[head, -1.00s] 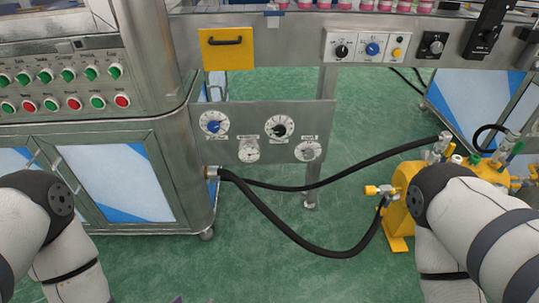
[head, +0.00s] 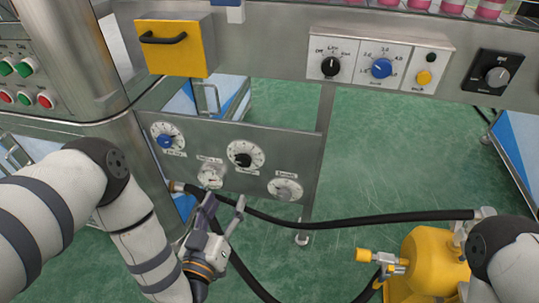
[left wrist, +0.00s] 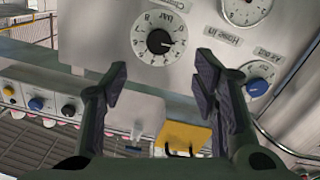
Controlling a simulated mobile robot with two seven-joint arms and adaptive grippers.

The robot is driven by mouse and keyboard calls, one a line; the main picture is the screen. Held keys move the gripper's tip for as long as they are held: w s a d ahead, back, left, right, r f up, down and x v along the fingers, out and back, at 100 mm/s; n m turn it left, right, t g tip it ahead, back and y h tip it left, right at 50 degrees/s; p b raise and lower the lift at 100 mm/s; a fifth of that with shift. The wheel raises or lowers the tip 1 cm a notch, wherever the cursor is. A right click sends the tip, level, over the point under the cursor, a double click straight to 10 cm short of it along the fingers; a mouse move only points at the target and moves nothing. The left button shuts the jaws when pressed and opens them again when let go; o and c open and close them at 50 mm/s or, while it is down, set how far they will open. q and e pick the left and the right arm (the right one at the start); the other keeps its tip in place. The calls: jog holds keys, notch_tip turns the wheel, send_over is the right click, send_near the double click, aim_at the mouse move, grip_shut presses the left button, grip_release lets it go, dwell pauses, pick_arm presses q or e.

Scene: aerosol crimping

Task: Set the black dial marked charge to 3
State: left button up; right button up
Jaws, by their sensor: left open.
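The black dial (head: 243,157) sits on a white round scale on the lower steel panel (head: 262,140), right of a blue dial (head: 166,140). Its label and setting are too small to read in the head view. My left gripper (head: 223,207) is open and empty, below and a little left of the black dial. In the left wrist view, which is turned over, the black dial (left wrist: 158,41) lies ahead of the open, empty fingers (left wrist: 161,90), apart from them. My right gripper is out of view.
Two gauges (head: 210,176) (head: 285,188) sit below the dials, the left one close to my left gripper. A black hose (head: 350,221) runs from under the panel to the yellow pump (head: 425,258). Another control row (head: 379,65) is above.

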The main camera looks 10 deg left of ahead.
aim_at(243, 162)
pick_arm(q)
jog(key=w, duration=0.6)
jog(key=w+b, duration=0.1)
jog(key=w, duration=0.5)
jog(key=shift+w+d+r, duration=0.2)
jog(key=shift+w, duration=0.05)
jog(key=c, duration=1.2)
